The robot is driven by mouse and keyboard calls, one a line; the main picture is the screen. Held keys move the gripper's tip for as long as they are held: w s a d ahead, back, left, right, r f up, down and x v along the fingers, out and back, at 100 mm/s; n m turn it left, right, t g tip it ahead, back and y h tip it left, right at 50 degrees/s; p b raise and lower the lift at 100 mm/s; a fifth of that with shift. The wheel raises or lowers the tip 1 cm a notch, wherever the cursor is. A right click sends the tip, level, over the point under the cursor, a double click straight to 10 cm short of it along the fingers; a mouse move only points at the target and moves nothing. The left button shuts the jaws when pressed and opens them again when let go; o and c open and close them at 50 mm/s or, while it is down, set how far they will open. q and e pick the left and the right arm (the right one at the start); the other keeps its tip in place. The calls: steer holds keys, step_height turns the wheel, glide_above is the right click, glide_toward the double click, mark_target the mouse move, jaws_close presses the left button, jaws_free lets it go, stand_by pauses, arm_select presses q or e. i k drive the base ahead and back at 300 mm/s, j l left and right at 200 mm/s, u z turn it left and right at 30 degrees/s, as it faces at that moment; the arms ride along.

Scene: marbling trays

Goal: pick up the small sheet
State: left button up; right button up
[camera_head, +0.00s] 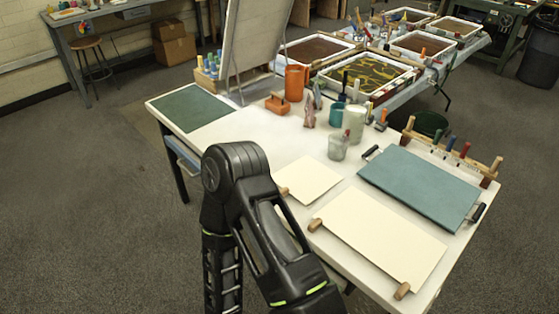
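The small sheet (311,180) is a cream rectangle lying flat on the near part of the white table, left of a larger cream sheet (384,238). A small wooden block (282,190) shows at its left edge. One of my black arms rises from the bottom of the view, bends at the top and comes back down, just left of the small sheet. It covers part of the table's near edge. Neither of my grippers is in view, so I cannot see whether they hold anything.
Wooden blocks (402,291) sit on the large sheet's edges. A blue-grey board (420,187) with black handles lies to the right. Behind the small sheet stand a glass jar (338,147), cups and an orange jug (296,83). The table's left middle is clear.

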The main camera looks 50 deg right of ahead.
mark_target(306, 179)
steer(key=i+z, duration=0.15)
steer(key=i, duration=0.85)
steer(key=i+z, duration=0.15)
steer(key=i, duration=0.8)
steer(key=i+j+z, duration=0.1)
steer(key=i, duration=0.9)
steer(key=z, duration=5.2)
